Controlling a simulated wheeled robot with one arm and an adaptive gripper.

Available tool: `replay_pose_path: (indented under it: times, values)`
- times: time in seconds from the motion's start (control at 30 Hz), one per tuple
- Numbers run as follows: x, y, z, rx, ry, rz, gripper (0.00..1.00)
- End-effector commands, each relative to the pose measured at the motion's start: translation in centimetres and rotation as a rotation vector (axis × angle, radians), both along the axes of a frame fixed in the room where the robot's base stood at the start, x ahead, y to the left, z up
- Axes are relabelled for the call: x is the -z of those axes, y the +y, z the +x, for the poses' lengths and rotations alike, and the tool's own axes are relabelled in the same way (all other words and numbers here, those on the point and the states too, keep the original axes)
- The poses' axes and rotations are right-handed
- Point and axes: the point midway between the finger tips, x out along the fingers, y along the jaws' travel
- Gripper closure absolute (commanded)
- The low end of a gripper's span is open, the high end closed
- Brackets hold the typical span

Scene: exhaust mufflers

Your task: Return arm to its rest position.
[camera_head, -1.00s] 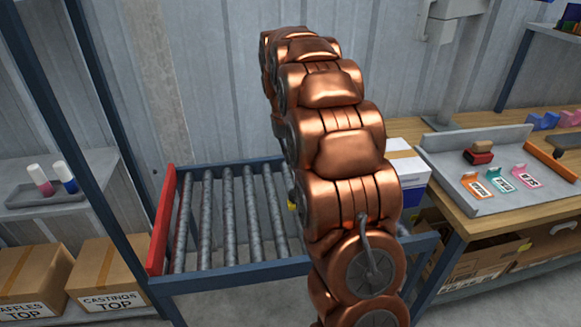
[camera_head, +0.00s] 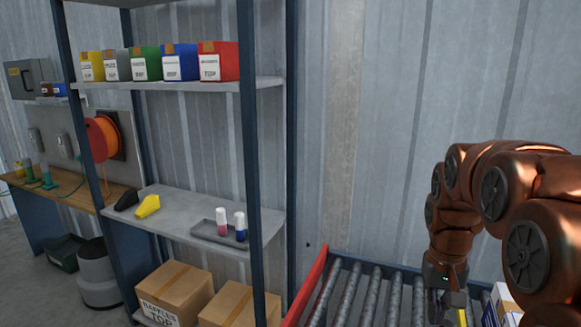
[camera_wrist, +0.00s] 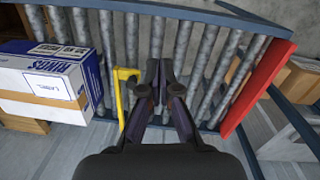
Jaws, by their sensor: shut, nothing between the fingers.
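My arm, copper-coloured, shows at the right of the head view, bent over with its wrist hanging down above the roller conveyor (camera_head: 371,296). In the wrist view my gripper (camera_wrist: 159,66) is shut and empty, its dark fingers together over the conveyor rollers (camera_wrist: 186,50). The fingertips are not clear in the head view. A yellow bracket-like thing (camera_wrist: 124,80) is just left of the fingers and apart from them. Whether it stands on the conveyor or on its frame I cannot tell.
A white and blue labelled box (camera_wrist: 45,82) stands left of my gripper, and the conveyor's red end plate (camera_wrist: 260,88) is at the right. A shelf rack (camera_head: 190,227) left of the conveyor holds coloured boxes, a tray with two bottles (camera_head: 218,234) and cartons (camera_head: 175,289).

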Motion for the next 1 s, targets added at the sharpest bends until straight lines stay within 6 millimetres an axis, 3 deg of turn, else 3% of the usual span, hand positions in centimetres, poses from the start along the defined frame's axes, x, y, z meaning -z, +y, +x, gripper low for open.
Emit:
replay_pose_path:
  times: [0.3, 0.7, 0.9, 1.0]
  values:
    - [-0.7, 5.1, -8.6, -0.088, 0.032, 0.027, 1.0]
    - [0.7, 9.3, -19.8, -0.194, 0.077, 0.058, 1.0]
    - [1.7, 10.1, -23.4, -0.227, 0.093, 0.066, 1.0]
    - [1.9, 10.3, -24.2, -0.235, 0.096, 0.069, 1.0]
